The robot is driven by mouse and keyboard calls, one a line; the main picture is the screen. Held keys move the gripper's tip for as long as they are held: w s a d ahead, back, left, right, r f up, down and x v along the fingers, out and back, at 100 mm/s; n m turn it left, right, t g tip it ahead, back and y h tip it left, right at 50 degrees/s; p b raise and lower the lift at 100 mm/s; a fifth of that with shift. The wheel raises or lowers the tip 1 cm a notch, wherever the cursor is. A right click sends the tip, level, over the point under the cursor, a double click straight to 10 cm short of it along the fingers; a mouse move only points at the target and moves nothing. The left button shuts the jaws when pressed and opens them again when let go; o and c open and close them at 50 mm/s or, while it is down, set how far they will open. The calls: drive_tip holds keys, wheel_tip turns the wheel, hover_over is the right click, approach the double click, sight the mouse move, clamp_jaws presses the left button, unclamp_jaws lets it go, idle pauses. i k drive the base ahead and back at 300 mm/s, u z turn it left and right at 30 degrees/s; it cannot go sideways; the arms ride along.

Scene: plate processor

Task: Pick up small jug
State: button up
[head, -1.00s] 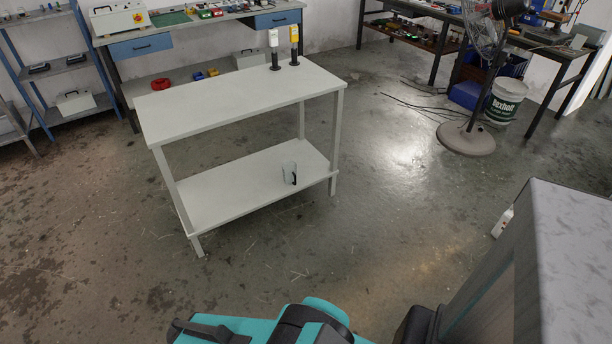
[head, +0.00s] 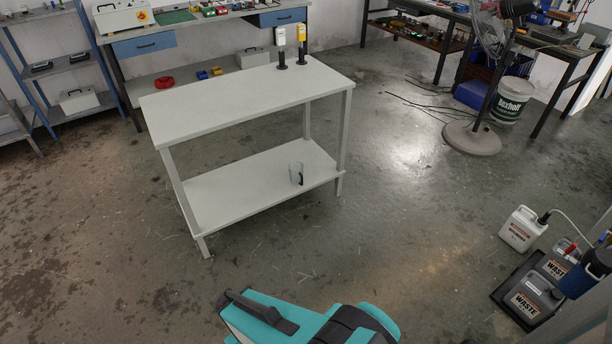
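The small jug (head: 296,173) is a pale, see-through vessel with a dark handle on its right side. It stands upright on the lower shelf (head: 235,190) of a white two-level table, near the shelf's right end. The table's top (head: 245,97) is above and behind it, and nothing hides the jug from the head camera. My teal and black arm shows at the bottom of the head view, well in front of the table. My gripper cannot be made out.
A white and a yellow dispenser (head: 302,48) stand on the table top. Waste containers (head: 533,298) with tubing and a white canister (head: 522,229) are on the floor at right. A pedestal fan (head: 472,137) and a white bucket (head: 508,100) stand farther back. Floor before the table is clear.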

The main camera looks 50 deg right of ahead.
sight(296, 167)
drive_tip(key=u, duration=0.05)
drive_tip(key=i, duration=1)
drive_tip(key=z, duration=0.05)
